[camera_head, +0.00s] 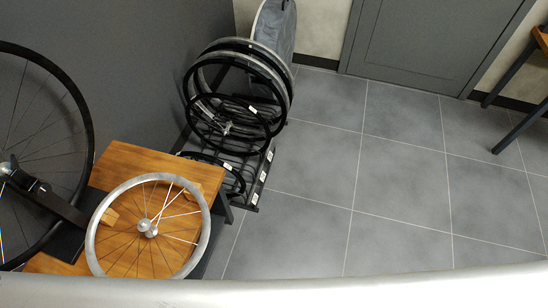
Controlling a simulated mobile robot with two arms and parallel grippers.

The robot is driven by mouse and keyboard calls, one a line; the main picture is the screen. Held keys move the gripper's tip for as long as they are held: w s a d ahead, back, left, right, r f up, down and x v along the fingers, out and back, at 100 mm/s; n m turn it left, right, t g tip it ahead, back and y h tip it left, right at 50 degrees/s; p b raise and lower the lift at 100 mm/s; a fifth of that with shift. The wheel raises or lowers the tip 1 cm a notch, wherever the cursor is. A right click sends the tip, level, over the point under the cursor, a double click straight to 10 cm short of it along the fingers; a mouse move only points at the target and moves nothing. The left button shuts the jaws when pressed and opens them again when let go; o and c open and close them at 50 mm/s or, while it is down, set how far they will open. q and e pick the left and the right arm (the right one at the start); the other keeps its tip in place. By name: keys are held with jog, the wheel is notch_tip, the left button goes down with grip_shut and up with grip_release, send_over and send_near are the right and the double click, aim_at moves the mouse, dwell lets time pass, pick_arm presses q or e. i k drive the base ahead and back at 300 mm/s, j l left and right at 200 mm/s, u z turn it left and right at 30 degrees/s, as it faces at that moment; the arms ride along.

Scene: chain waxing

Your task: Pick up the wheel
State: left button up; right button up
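A wheel with a silver rim (207,228), thin spokes and a silver hub lies over a wooden bench top (135,158) at the lower left. A larger wheel with a black rim (88,130) stands at the left edge, partly cut off by the frame. Several more wheels with black and grey rims (284,75) stand upright in a rack against the dark wall. I cannot tell which wheel is meant. Neither of my grippers is in view.
A low black rack (262,180) with white labels holds the upright wheels. A grey rounded item (275,28) stands behind them. The grey tiled floor (390,185) is clear up to the grey door (430,35). A wooden-topped table with dark legs (515,75) is at the right edge.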

aim_at(228, 128)
jog(key=i+l+u, duration=0.25)
jog(key=i+l, duration=0.35)
jog(key=i, duration=0.2)
jog(key=i+l+u, duration=0.25)
jog(key=i+l, duration=0.5)
jog(key=i+l+u, duration=0.3)
jog(key=i+l, duration=0.45)
jog(key=l, duration=0.15)
